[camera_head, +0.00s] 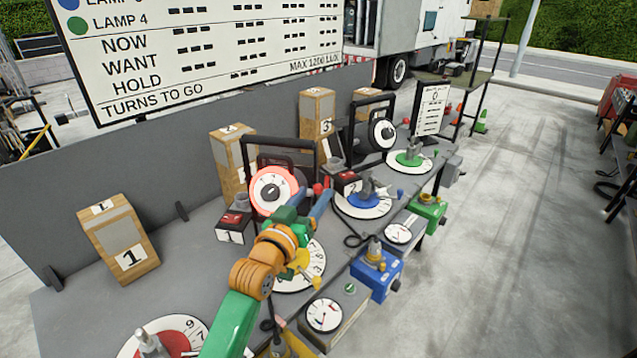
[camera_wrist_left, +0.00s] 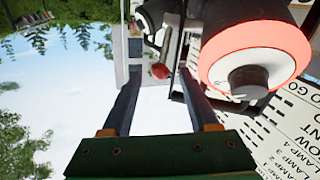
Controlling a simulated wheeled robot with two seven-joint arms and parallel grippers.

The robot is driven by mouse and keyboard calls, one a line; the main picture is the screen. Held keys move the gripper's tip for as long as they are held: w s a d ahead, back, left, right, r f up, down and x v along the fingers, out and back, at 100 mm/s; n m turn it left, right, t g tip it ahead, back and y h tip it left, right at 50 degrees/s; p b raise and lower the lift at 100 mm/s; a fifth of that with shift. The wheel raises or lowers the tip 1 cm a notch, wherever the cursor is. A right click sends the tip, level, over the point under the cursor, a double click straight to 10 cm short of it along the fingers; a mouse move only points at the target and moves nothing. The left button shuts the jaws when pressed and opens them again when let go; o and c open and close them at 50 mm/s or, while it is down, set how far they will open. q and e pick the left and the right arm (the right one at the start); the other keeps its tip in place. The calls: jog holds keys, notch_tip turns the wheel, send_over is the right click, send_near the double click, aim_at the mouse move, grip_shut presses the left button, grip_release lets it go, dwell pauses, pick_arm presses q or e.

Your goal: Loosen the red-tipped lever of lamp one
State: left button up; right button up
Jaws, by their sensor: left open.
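Lamp one (camera_head: 272,190) has a round face with a glowing red-pink ring and a dark knob, and sits in a black yoke on the bench. Its red-tipped lever (camera_head: 317,188) shows as a small red ball at the lamp's right side. My left gripper (camera_head: 312,200) reaches in from the front, its two blue fingers apart. In the left wrist view, the red tip (camera_wrist_left: 160,71) appears between the open fingers (camera_wrist_left: 158,80), near their far ends. I cannot tell whether either finger touches it. The lamp's red ring (camera_wrist_left: 255,52) is close beside the right finger there. My right gripper is not in view.
Wooden boxes (camera_head: 317,113) stand behind. A second black-yoked lamp (camera_head: 383,134) is farther right. A blue box (camera_head: 378,272) and a gauge box (camera_head: 325,316) line the front edge. Open floor (camera_head: 530,230) lies right.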

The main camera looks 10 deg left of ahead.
aim_at(316, 193)
pick_arm(q)
jog(key=shift+d+r, duration=0.2)
jog(key=shift+r, duration=0.25)
jog(key=shift+w+d, duration=0.15)
jog(key=shift+w, duration=0.1)
jog(key=w, duration=0.1)
jog(key=w+f, duration=0.1)
jog(key=w, duration=0.1)
jog(key=shift+w+d+f+p, duration=0.2)
jog(key=shift+w+f+p, duration=0.05)
jog(key=shift+p, duration=0.05)
jog(key=shift+s+r, duration=0.1)
jog(key=shift+s, duration=0.1)
jog(key=shift+s+r, duration=0.15)
jog(key=shift+s, duration=0.1)
jog(key=shift+c, duration=1)
jog(key=shift+s+r, duration=0.1)
jog(key=shift+s, duration=0.05)
jog(key=c, duration=0.4)
jog(key=shift+a, duration=0.1)
jog(key=c, duration=0.3)
grip_shut()
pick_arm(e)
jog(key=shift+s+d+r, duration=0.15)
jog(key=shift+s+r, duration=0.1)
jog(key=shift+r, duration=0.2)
